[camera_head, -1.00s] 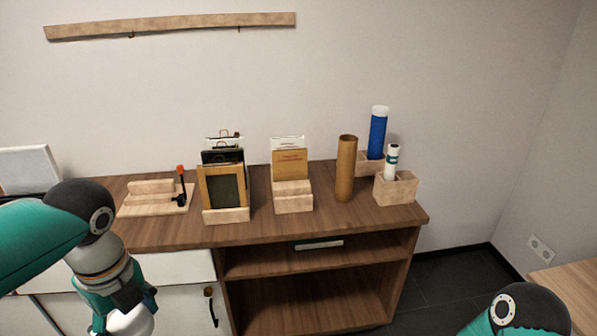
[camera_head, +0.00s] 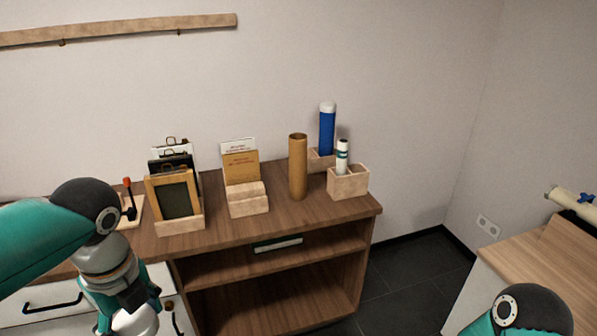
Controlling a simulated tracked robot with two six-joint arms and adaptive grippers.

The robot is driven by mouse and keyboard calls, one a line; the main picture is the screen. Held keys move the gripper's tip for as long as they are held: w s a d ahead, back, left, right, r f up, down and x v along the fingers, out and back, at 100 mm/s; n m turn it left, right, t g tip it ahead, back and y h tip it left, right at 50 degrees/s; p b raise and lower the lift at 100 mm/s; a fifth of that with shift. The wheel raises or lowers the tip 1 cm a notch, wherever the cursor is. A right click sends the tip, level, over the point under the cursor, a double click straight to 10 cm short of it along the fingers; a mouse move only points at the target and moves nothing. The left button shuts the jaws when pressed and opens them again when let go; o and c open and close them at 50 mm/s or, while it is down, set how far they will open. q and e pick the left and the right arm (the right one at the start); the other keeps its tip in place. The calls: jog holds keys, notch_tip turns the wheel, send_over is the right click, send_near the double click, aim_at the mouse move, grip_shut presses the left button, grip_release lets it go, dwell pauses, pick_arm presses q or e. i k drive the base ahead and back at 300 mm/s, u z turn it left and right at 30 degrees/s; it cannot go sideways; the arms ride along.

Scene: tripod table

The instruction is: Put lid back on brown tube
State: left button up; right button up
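The brown tube (camera_head: 298,168) stands upright on the wooden cabinet top, left of the wooden tube holders. Its top rim looks open, with no lid on it. I cannot make out a loose lid anywhere in view. My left gripper (camera_head: 128,322) is at the lower left, in front of the cabinet and well away from the tube; its fingertips are cut off by the bottom edge. Of my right arm, only a joint shows at the lower right; its gripper is out of view.
A blue tube (camera_head: 327,132) with a white cap and a small white tube (camera_head: 342,157) stand in wooden holders (camera_head: 348,184) right of the brown tube. A card holder (camera_head: 247,203) and a frame rack (camera_head: 180,226) stand left. Another table (camera_head: 530,275) is at right.

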aim_at(297, 142)
jog(key=u, duration=0.05)
jog(key=i, duration=1)
jog(key=z, duration=0.05)
